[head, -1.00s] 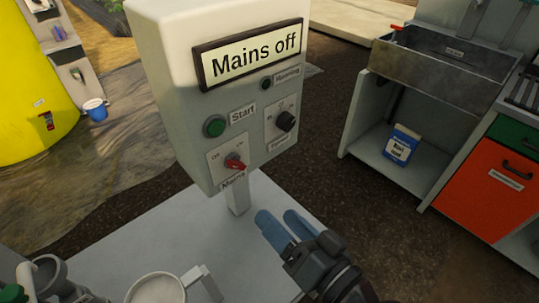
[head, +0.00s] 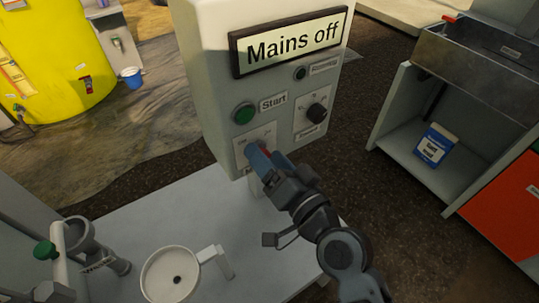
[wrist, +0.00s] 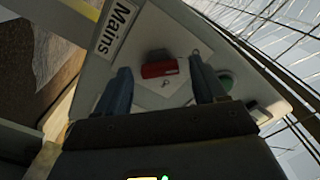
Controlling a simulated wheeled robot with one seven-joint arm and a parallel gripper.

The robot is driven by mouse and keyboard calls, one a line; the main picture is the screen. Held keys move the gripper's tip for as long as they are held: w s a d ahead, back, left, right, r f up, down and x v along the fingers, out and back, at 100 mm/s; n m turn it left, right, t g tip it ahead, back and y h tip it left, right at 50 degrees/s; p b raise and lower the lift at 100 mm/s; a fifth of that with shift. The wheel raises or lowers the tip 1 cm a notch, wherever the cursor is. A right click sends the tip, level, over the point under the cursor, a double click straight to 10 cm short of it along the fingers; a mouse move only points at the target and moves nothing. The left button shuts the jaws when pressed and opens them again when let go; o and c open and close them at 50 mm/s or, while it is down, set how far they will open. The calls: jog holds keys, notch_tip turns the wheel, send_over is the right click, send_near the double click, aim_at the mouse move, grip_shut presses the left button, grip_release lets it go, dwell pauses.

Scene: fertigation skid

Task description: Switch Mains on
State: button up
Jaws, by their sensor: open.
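The control box (head: 207,72) stands on a post and its display (head: 290,42) reads "Mains off". The red Mains switch knob (wrist: 160,69) lies between the two blue fingers of my gripper (wrist: 157,85) in the wrist view, with a gap on each side. In the head view my gripper (head: 265,156) is at the lower left of the panel and covers most of the knob. The "Mains" label (wrist: 117,28) shows in the wrist view. My gripper is open, and whether a finger touches the plate cannot be told.
A green Start button (head: 244,113) and a black selector knob (head: 317,111) sit close to my gripper on the panel. Below is a pale table (head: 135,220) with a white strainer-like cup (head: 170,275). A sink cabinet (head: 405,105) stands to the right.

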jog(key=shift+c, duration=0.4)
jog(key=c, duration=1)
jog(key=shift+m, duration=0.4)
jog(key=shift+f+m+p, duration=0.15)
jog(key=shift+m+p, duration=2.35)
jog(key=shift+m, duration=6)
